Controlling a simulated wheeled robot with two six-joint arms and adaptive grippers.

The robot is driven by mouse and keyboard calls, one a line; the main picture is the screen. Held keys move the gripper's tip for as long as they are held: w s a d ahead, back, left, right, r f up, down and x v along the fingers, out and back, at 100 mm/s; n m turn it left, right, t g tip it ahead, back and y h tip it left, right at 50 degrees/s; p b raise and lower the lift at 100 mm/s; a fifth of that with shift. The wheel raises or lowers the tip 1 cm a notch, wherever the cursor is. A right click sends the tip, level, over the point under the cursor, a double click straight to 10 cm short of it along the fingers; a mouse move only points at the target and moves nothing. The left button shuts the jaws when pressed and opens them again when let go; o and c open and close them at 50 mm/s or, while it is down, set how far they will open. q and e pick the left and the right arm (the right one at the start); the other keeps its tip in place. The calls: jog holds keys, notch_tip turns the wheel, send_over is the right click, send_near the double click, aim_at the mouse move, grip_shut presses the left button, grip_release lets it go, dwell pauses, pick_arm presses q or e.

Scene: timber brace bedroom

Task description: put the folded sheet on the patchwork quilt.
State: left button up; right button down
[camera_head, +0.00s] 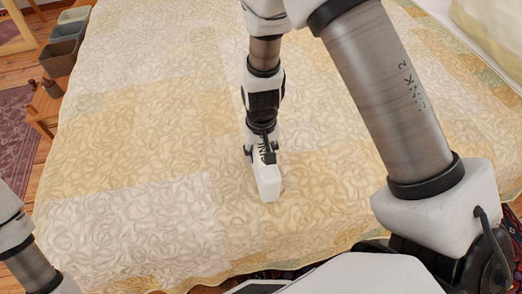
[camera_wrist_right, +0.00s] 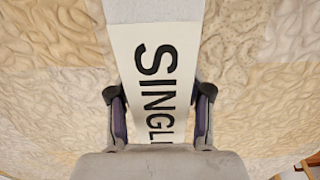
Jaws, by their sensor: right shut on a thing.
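The folded sheet (camera_head: 267,184) is a white, narrow, block-like bundle with a band lettered "SINGL…" in black. It also shows in the right wrist view (camera_wrist_right: 150,12), between the two fingers. My right gripper (camera_head: 261,153) is shut on it, one finger on each side (camera_wrist_right: 159,108). The sheet is over the near middle part of the patchwork quilt (camera_head: 150,150), a cream and yellow cover on the bed. I cannot tell whether the sheet touches the quilt. Only links of my left arm show at the lower left of the head view; its gripper is out of view.
Grey bins (camera_head: 64,45) and a small wooden bench (camera_head: 43,112) stand left of the bed. A purple rug (camera_head: 16,125) lies on the floor there. The quilt around the sheet is clear. My right arm hides part of the bed's right side.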

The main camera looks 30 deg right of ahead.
jog(key=shift+f, duration=0.1)
jog(key=shift+c, duration=2)
grip_release()
notch_tip(320, 180, up, 12)
jog(key=shift+r, duration=0.1)
jog(key=shift+s, duration=0.1)
